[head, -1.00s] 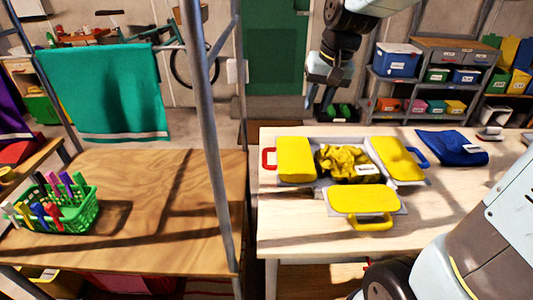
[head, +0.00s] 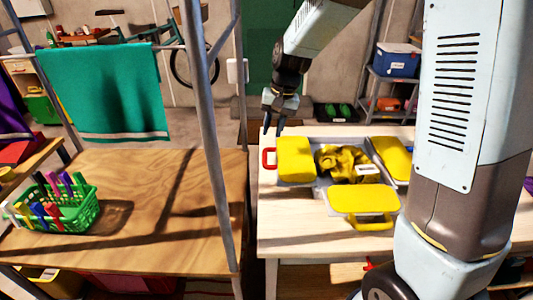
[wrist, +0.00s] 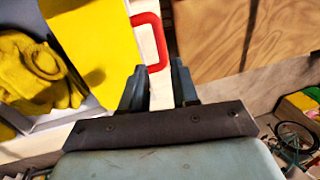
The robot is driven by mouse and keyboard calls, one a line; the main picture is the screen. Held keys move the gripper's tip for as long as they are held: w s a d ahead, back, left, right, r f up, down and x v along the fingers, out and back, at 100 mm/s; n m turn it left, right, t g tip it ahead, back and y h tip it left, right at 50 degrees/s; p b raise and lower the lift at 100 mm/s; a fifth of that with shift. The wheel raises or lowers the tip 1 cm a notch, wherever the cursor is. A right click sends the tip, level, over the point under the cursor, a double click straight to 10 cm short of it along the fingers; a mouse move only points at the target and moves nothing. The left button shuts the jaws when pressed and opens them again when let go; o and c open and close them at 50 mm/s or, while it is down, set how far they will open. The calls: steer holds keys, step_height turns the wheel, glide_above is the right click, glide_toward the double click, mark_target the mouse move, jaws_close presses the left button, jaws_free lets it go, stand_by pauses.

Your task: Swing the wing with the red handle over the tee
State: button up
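The red handle (head: 268,158) sticks out from the left edge of a yellow wing (head: 296,160) on the grey folding board. It also shows in the wrist view (wrist: 153,42), just beyond my fingers. A crumpled yellow tee (head: 340,160) with a white label lies on the board's middle, right of that wing. The wing lies flat, beside the tee and not over it. My gripper (head: 274,126) points down above the table's back edge near the red handle. In the wrist view its two fingers (wrist: 160,86) are apart with nothing between them.
A front yellow wing (head: 362,200) with a yellow handle lies toward me. Another yellow wing (head: 392,157) is at the right, partly hidden by my arm. A metal post (head: 207,130) stands left of the pale table (head: 300,235).

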mark_target(266, 157)
steer(key=x, duration=0.9)
steer(key=shift+f, duration=0.4)
jaws_close()
